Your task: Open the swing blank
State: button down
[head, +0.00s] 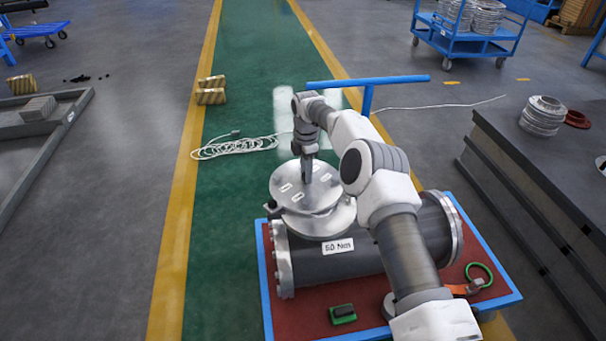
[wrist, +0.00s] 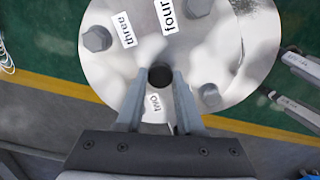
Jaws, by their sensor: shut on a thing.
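In the wrist view the disc (wrist: 125,62) carries hex bolt heads (wrist: 97,38) and white labels reading "two", "three" and "four". My gripper (head: 306,175) points down at the disc. In the wrist view my gripper (wrist: 160,82) is shut on a dark round peg (wrist: 160,72) near the disc's edge. The peg's lower part is hidden.
The dark shell (head: 350,262), labelled "50 Nm", lies on a red-topped blue cart (head: 300,318). A green-and-black block (head: 342,314) and a green ring (head: 479,274) lie on the cart. A dark bench (head: 535,165) stands right. A white cable coil (head: 235,147) lies on the green floor.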

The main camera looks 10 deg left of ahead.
jog(key=shift+w+a+n, duration=0.3)
jog(key=shift+a+n, duration=0.1)
jog(key=shift+a, duration=0.15)
jog(key=c, duration=0.5)
grip_release()
jog(key=shift+r, duration=0.1)
notch_tip(320, 180, up, 17)
jog(key=p, duration=0.7)
jog(key=shift+r+p, duration=0.15)
jog(key=shift+p, duration=0.15)
